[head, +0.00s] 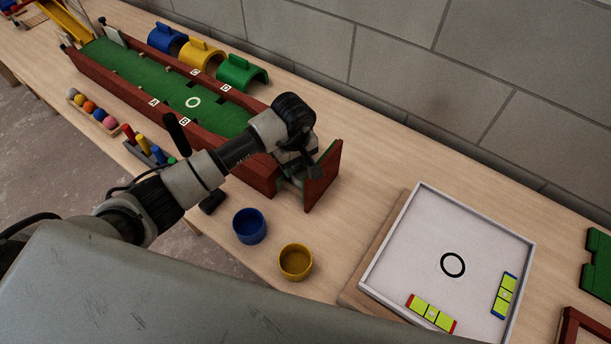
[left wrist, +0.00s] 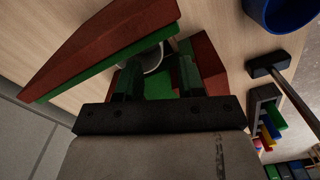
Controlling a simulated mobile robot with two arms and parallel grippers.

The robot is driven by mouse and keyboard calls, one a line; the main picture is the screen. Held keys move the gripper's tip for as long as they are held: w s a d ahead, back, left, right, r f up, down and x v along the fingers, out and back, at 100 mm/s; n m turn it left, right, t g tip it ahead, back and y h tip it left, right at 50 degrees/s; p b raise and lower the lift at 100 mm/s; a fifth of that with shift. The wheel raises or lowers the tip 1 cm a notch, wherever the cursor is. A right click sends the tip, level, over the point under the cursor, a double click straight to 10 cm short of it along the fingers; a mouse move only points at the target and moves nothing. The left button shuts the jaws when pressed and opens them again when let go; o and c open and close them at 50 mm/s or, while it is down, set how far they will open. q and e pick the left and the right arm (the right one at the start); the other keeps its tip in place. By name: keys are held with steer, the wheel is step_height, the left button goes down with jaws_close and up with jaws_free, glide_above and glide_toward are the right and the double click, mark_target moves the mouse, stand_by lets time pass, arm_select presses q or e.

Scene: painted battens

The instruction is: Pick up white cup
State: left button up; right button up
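The white cup (left wrist: 153,58) shows only in part in the left wrist view, as a pale curved rim with a dark inside. It lies just past my left gripper (left wrist: 157,72), between the fingers, and a red and green end board hides part of it. The fingers are apart, with green surface showing between them. In the head view my left gripper (head: 299,168) is low at the near end of the green lane, beside the end board (head: 322,178). My arm hides the cup there. My right gripper is not in view.
The red-walled green lane (head: 130,73) runs to the back left. A blue cup (head: 249,226) and a yellow cup (head: 295,262) stand near the table's front edge. A white-framed board (head: 420,235) lies to the right. Blue, yellow and green arches (head: 240,73) stand behind the lane.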

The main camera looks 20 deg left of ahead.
mark_target(295, 173)
arm_select(q)
steer(key=f, duration=0.5)
steer(key=shift+w+a, duration=0.15)
steer(key=shift+w, duration=0.2)
steer(key=shift+c, duration=0.3)
jaws_close()
